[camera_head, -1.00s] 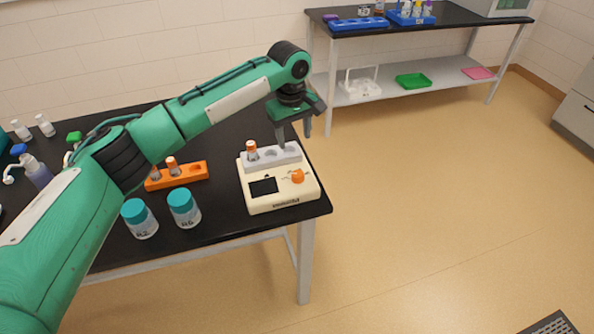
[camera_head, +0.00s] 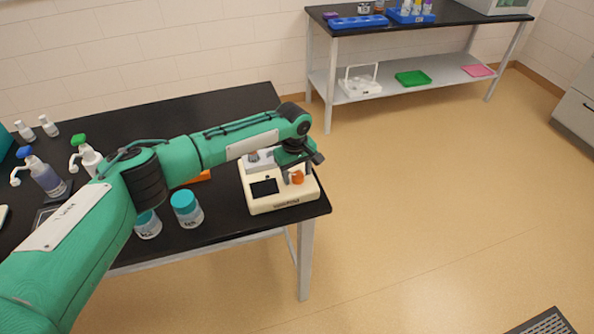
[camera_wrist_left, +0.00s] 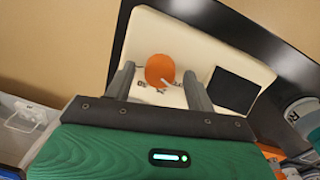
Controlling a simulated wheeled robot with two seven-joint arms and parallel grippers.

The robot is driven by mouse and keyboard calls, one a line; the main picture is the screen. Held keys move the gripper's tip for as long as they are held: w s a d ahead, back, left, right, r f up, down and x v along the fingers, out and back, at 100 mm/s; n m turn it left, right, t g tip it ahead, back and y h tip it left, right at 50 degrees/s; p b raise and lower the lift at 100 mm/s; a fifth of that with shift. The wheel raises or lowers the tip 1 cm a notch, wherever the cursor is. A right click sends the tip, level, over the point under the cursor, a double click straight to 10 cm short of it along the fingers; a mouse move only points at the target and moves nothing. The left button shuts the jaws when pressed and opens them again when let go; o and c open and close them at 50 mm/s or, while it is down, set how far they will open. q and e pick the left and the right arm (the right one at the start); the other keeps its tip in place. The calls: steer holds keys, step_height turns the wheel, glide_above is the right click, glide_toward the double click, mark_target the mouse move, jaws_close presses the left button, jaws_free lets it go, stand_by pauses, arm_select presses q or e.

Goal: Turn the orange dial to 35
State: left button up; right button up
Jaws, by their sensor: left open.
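The orange dial (camera_head: 297,178) sits on the front right of a cream device (camera_head: 284,201) with a dark screen (camera_head: 264,188), near the right end of the black table. My left gripper (camera_head: 298,176) is over the dial, its fingers pointing down. In the left wrist view the orange dial (camera_wrist_left: 160,70) lies between the two open fingers of the gripper (camera_wrist_left: 160,82), with a gap on each side. A light pointer mark and small printed marks show by the dial, but I cannot read the numbers. My right gripper is not in view.
Two teal-capped jars stand left of the device, one (camera_head: 186,208) nearer it. An orange rack (camera_head: 203,176) is mostly hidden behind my left arm. Pump bottles (camera_head: 42,172) stand at the table's left.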

arm_select(q)
steer(key=c, duration=1)
steer(key=shift+o, duration=0.2)
